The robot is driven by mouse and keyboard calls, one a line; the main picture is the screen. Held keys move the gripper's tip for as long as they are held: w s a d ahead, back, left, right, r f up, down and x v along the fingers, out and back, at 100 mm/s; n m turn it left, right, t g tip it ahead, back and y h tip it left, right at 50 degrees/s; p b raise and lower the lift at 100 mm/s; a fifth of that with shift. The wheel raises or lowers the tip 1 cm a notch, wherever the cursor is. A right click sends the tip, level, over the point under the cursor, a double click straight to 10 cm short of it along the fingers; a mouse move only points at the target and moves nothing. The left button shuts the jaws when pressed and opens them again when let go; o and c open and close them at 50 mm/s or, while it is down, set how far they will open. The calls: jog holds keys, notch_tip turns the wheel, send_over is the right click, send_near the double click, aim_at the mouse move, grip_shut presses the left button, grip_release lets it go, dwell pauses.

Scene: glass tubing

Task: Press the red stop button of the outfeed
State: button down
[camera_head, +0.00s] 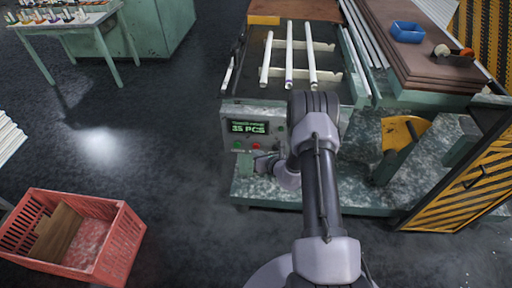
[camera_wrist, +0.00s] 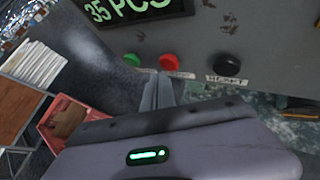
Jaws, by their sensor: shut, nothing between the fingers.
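The red stop button (camera_head: 255,146) sits on the grey control panel (camera_head: 228,125) of the outfeed, below the green "35 PCS" display (camera_head: 248,127). It also shows in the wrist view as a round red knob (camera_wrist: 169,62), between a green button (camera_wrist: 131,59) and a black button (camera_wrist: 226,64). My gripper (camera_head: 262,164) is just below the red button in the head view. In the wrist view its shut, empty fingers (camera_wrist: 158,85) point up the picture, with their tips just below and slightly left of the red button. I cannot tell whether they touch the panel.
White glass tubes (camera_head: 289,55) lie on the outfeed rack above the panel. A red crate (camera_head: 115,250) with a brown board stands on the floor at lower left. A yellow-black striped barrier (camera_head: 465,178) stands at right. The dark floor left of the outfeed is mostly clear.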

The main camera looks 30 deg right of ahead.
jog(key=shift+s+a, duration=0.1)
jog(key=shift+s, duration=0.05)
jog(key=shift+s+a+p, duration=0.25)
jog(key=shift+s+a, duration=0.45)
jog(key=shift+s, duration=0.35)
jog(key=shift+s+a+p, duration=0.2)
jog(key=shift+s+a, duration=0.45)
jog(key=shift+s, duration=0.35)
